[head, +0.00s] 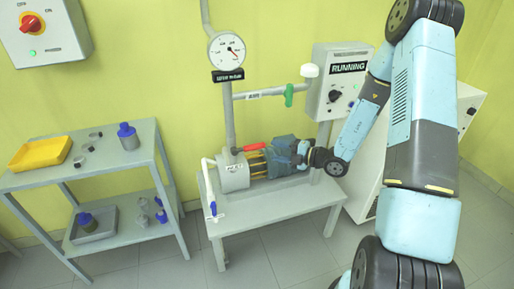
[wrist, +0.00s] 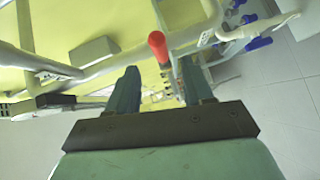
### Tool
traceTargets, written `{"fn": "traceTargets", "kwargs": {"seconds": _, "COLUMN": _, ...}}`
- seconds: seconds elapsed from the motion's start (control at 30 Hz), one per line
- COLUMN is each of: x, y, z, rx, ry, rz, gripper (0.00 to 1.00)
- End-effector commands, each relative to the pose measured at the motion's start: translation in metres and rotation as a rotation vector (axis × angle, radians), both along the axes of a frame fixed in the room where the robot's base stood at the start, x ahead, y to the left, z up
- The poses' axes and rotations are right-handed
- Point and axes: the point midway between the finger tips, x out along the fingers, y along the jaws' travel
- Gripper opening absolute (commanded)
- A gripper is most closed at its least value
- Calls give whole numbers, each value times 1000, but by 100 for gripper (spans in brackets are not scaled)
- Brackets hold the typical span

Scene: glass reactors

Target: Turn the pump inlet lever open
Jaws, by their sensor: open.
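The pump (head: 232,173) is a pale grey cylinder with a label, lying on a grey bench. The red-handled lever (head: 252,147) sits at its top, beside the vertical grey pipe, and lies nearly level, pointing right. My gripper (head: 270,150) is at the lever's right, close to its red end; the exact gap is hard to tell in the head view. In the wrist view the red lever handle (wrist: 158,46) stands between and just beyond the tips of my open gripper (wrist: 160,72). Neither finger visibly touches it. The lever's pivot is not clear.
The vertical pipe (head: 229,115) carries a dial gauge (head: 227,51), and a side pipe has a green valve handle (head: 289,95). A control box reading RUNNING (head: 345,68) hangs at the right. A shelf (head: 147,160) with a yellow tray stands left.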

Motion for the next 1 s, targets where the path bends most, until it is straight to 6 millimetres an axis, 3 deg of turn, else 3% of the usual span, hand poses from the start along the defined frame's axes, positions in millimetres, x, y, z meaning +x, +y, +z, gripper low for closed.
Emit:
{"fn": "traceTargets", "kwargs": {"seconds": 0.3, "x": 26, "y": 50, "z": -8, "rx": -1, "ry": -1, "rz": 4, "gripper": 51}}
{"fn": "traceTargets", "kwargs": {"seconds": 0.5, "x": 38, "y": 72, "z": -11, "rx": -1, "ry": -1, "rz": 3, "gripper": 51}}
{"fn": "traceTargets", "kwargs": {"seconds": 1.0, "x": 44, "y": 82, "z": -13, "rx": -2, "ry": -1, "rz": 1, "gripper": 50}}
